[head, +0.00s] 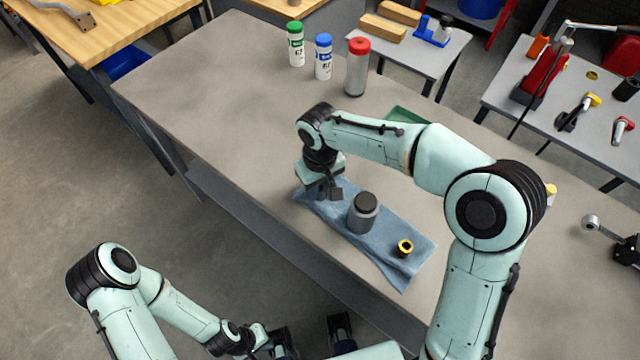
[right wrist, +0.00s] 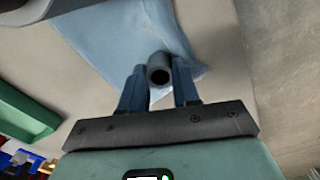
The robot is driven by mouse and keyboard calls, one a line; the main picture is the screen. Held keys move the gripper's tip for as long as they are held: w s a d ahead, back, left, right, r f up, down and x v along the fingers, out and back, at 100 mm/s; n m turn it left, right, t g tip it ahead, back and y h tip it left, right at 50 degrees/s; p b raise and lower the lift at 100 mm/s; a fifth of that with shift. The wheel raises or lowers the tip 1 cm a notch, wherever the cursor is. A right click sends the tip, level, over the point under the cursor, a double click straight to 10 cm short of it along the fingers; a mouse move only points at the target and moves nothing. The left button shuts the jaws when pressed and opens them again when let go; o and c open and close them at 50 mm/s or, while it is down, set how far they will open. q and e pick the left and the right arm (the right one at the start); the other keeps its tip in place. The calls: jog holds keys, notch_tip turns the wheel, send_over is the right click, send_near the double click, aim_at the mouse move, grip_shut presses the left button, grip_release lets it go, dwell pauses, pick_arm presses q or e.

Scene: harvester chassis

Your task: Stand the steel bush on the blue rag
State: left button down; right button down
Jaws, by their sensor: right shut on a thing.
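My right gripper (head: 324,194) is over the far left end of the blue rag (head: 385,252), which lies creased near the bench edge. In the right wrist view, the right gripper (right wrist: 159,88) is shut on the steel bush (right wrist: 160,73), a grey tube with its dark open end facing the camera. The blue rag (right wrist: 115,38) shows behind it; I cannot tell whether the bush touches it. In the head view the bush is hidden by the gripper. My left gripper (head: 312,338) is at the bottom, its dark fingers apart and empty, clear of the rag.
Green-, blue- and red-capped containers (head: 357,68) stand at the bench's far end. A green tray (head: 405,115) is behind my right arm. The bench's left part is clear.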

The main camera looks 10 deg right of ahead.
aim_at(320, 188)
jog(key=shift+s+f+b, duration=0.1)
jog(key=shift+f+b, duration=0.3)
jog(key=shift+f, duration=0.35)
jog(key=c, duration=0.8)
grip_release()
jog(key=shift+r, duration=0.1)
jog(key=shift+r, duration=0.35)
notch_tip(320, 188, up, 13)
jog(key=p, duration=0.2)
jog(key=shift+f+p, duration=0.2)
jog(key=shift+p, duration=0.15)
